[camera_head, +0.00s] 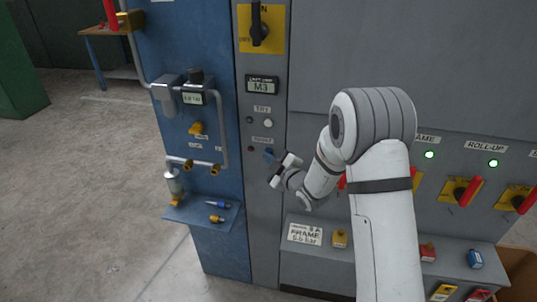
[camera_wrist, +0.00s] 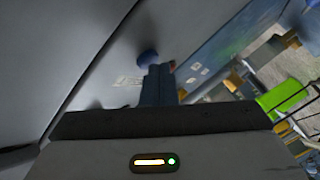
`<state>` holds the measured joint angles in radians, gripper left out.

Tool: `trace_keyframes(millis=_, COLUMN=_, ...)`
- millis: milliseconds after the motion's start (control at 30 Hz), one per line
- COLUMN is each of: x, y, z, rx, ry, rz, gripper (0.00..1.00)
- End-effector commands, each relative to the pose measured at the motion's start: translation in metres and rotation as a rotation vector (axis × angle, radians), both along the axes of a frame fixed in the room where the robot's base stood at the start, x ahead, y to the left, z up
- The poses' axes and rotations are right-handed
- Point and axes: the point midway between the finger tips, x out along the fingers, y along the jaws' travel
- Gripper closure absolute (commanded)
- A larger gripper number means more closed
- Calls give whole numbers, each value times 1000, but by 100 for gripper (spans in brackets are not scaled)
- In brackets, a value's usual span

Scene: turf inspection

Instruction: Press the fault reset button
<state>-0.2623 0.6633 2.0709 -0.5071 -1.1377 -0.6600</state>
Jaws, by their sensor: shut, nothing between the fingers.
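A blue round button (camera_head: 268,154) sits on the narrow grey panel (camera_head: 262,210), below a small label (camera_head: 262,139) that seems to read RESET. In the wrist view the blue button (camera_wrist: 147,57) shows just beyond my fingertips. My gripper (camera_head: 276,163) is in front of the button, at its lower right in the head view. In the wrist view my gripper (camera_wrist: 157,68) has its fingers together with nothing between them. The fingertips overlap the button's lower edge there; I cannot tell whether they touch it.
A white button (camera_head: 268,123) under a TRY label, an M3 display (camera_head: 262,86) and a black rotary switch (camera_head: 259,25) are higher on the panel. A blue board (camera_head: 185,90) with gauge and pipes is left. Red-handled switches (camera_head: 467,190) are right. Open floor lies left.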

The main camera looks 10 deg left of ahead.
Motion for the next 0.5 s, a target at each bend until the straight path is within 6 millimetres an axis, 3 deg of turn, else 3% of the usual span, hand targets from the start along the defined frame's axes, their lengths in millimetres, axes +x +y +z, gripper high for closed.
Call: trace_keyframes(millis=500, x=-5, y=0, z=-1, rx=0, ry=-1, rz=-1, gripper=100)
